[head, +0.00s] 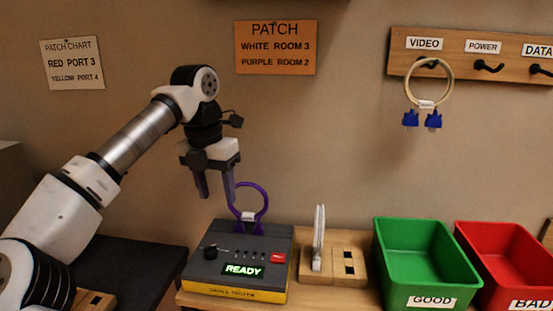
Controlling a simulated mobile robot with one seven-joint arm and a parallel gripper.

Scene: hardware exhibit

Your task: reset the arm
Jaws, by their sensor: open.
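My arm reaches from the lower left up and over towards the middle of the head view. My gripper (215,194) points down, open, with nothing between its fingers. It hangs above and slightly left of a grey tester box (208,268) with a knob, a red button and a green display reading READY. A purple cable loop (263,193) stands at the back of the tester, just right of the gripper fingers. In this view the right finger comes close to the loop; I cannot tell whether they touch.
A wooden stand (335,280) with an upright white item is right of the tester. A green GOOD bin (448,289) and red BAD bin (535,292) follow. A cream cable with blue connectors (410,118) hangs on the hook board (393,66). Paper signs (275,66) are on the wall.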

